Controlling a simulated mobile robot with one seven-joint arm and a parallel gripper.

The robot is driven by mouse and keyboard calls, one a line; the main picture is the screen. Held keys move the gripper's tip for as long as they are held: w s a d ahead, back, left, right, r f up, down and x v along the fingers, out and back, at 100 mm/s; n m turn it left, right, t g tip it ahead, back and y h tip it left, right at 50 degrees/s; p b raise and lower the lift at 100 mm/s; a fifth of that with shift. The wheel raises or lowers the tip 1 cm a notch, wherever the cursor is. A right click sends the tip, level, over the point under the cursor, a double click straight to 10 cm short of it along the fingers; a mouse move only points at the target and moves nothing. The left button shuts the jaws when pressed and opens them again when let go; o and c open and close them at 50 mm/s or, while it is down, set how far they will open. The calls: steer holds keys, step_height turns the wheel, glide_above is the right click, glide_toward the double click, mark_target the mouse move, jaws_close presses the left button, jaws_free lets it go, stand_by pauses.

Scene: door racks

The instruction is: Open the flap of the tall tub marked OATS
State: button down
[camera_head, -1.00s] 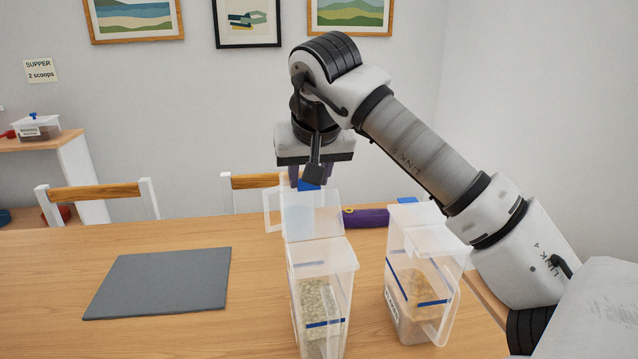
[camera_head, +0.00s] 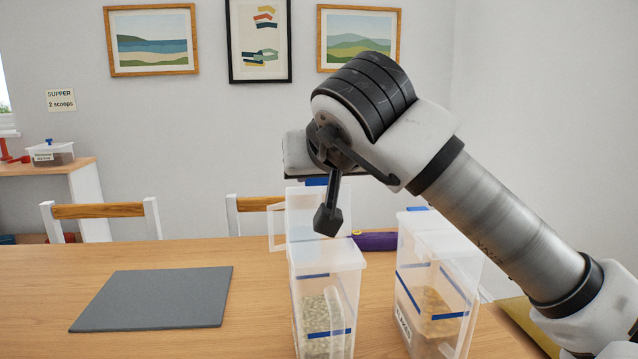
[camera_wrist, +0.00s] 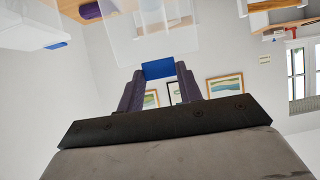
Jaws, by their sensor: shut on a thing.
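The left tall clear tub (camera_head: 349,300) holds pale grey-green flakes and has blue bands. Its label is not readable here, so I cannot confirm it is OATS. A clear flap (camera_head: 312,210) stands raised at the tub's far side. Its blue tab (camera_head: 316,181) is at the top, and also shows in the wrist view (camera_wrist: 158,69). My gripper (camera_wrist: 158,75) has its two purple fingers shut on this tab. In the head view my wrist largely hides the fingers.
A second clear tub (camera_head: 462,250) with orange-brown contents stands close on the right, with a blue tab (camera_head: 417,208). A purple object (camera_head: 374,241) lies behind the tubs. A grey mat (camera_head: 152,298) lies left, with bare table around it. Chairs (camera_head: 98,211) stand behind.

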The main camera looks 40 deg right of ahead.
steer(key=shift+s+a, duration=0.1)
stand_by(0.3)
steer(key=c, duration=0.9)
jaws_free()
